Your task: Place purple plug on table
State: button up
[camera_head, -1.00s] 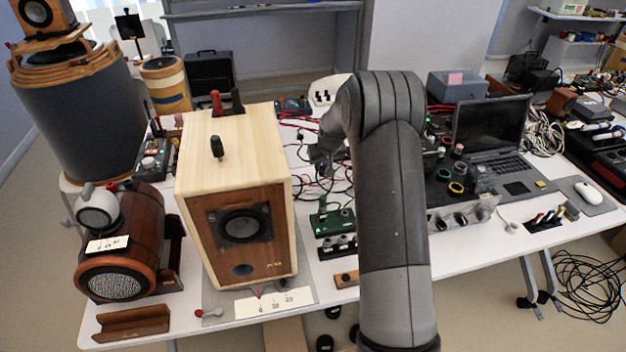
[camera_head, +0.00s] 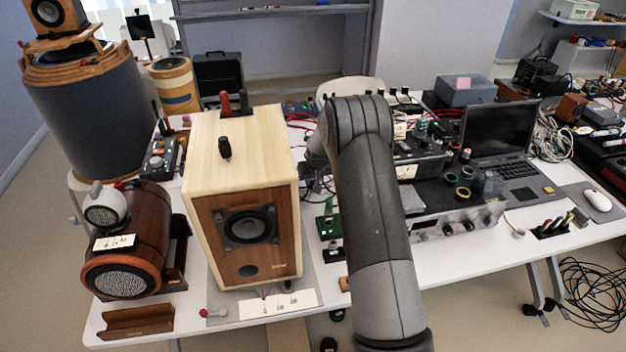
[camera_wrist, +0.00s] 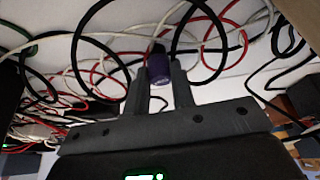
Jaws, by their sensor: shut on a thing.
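The purple plug (camera_wrist: 158,68) shows in the wrist view between the two dark fingers of my gripper (camera_wrist: 160,80). The fingers are shut on it, and its dark top points away from my wrist. White table surface and looped cables lie behind it; I cannot tell whether the plug touches the table. In the head view the white table (camera_head: 455,268) spans the scene.
The pale wooden speaker box (camera_head: 245,170) stands left of my arm, with a barrel-shaped speaker (camera_head: 130,245) beyond it. Electronic boxes (camera_head: 450,190) and an open laptop (camera_head: 497,135) stand to the right. Red, black and white cables (camera_wrist: 95,70) crowd the area around my gripper.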

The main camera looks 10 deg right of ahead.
jog(key=shift+f, duration=0.15)
jog(key=o, duration=0.9)
jog(key=shift+o, duration=0.2)
jog(key=s+a+f+v, duration=0.1)
jog(key=s+v, duration=0.2)
jog(key=v, duration=2.3)
jog(key=s+a+r, duration=0.2)
jog(key=s+r, duration=0.6)
jog(key=s, duration=0.3)
jog(key=s+r+m+t, duration=0.1)
jog(key=s, duration=2.3)
jog(key=shift+s+a+r, duration=0.3)
jog(key=shift+s+a, duration=0.05)
jog(key=shift+a, duration=0.05)
